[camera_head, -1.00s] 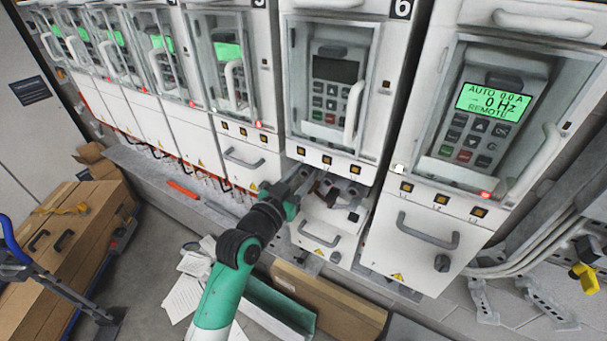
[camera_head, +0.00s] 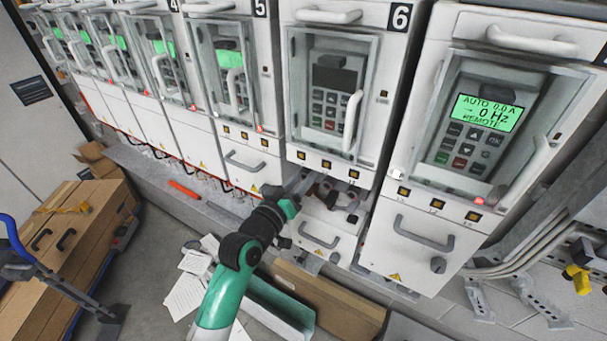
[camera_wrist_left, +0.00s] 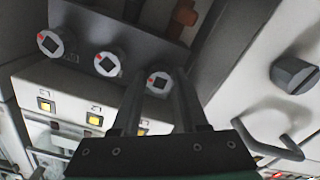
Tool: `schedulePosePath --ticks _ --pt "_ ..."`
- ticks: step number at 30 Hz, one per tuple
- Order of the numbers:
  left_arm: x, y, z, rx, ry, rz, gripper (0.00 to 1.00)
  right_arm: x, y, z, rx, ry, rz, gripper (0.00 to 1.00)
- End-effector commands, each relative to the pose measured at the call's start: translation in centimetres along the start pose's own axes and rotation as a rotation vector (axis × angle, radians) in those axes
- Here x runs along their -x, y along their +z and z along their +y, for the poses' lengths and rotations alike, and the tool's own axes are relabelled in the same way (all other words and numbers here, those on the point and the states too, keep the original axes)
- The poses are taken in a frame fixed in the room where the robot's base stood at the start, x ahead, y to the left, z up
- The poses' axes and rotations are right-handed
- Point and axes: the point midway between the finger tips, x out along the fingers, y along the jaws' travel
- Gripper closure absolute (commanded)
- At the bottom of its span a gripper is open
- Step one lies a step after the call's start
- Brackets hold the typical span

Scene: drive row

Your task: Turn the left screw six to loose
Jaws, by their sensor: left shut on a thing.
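Drive six (camera_head: 345,20) is the cabinet marked 6 in the head view, with its lower drawer pulled out. In the left wrist view a row of round screw heads with red marks sits on a dark strip. They are the left screw (camera_wrist_left: 160,80), a middle screw (camera_wrist_left: 107,63) and a far screw (camera_wrist_left: 50,43). The wrist view is turned over, so the left screw shows at the right of the row. My left gripper (camera_wrist_left: 156,84) has its two fingers around the left screw, shut on it. In the head view my left gripper (camera_head: 303,183) reaches into the gap above the drawer. My right gripper is out of view.
A neighbouring cabinet (camera_head: 415,250) stands close on the right. A cardboard box (camera_head: 340,300) and papers (camera_head: 185,295) lie on the floor below.

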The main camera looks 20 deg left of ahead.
Motion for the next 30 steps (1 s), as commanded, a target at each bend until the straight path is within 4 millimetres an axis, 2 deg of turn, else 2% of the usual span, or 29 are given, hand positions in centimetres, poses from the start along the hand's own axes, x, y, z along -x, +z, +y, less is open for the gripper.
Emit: schedulePosePath --ticks 30 --pt "0.0 -0.2 0.1 0.963 -0.001 0.0 1.0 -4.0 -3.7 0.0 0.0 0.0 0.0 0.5"
